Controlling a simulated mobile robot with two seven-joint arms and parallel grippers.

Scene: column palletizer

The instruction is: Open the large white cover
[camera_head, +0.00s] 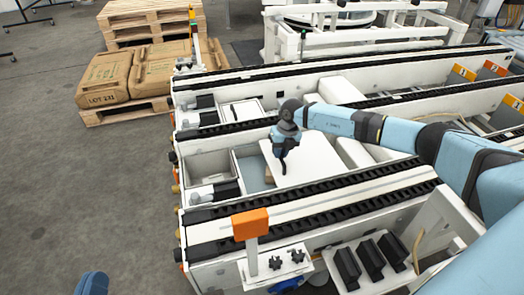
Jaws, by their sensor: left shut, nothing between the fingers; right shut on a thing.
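The large white cover (315,170) is a flat, pale panel between the two black conveyor tracks in the middle of the machine. An open grey compartment (252,172) shows just left of it. My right arm comes in from the right. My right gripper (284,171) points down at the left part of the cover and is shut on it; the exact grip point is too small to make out. My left gripper is out of view; only a blue part of my own body shows at the bottom left.
Black conveyor tracks (310,197) run along both sides of the cover. An orange box on a white post (251,224) stands in front. Stacked brown sacks (162,68) lie on a wooden pallet (128,113) at the back left. The grey floor on the left is clear.

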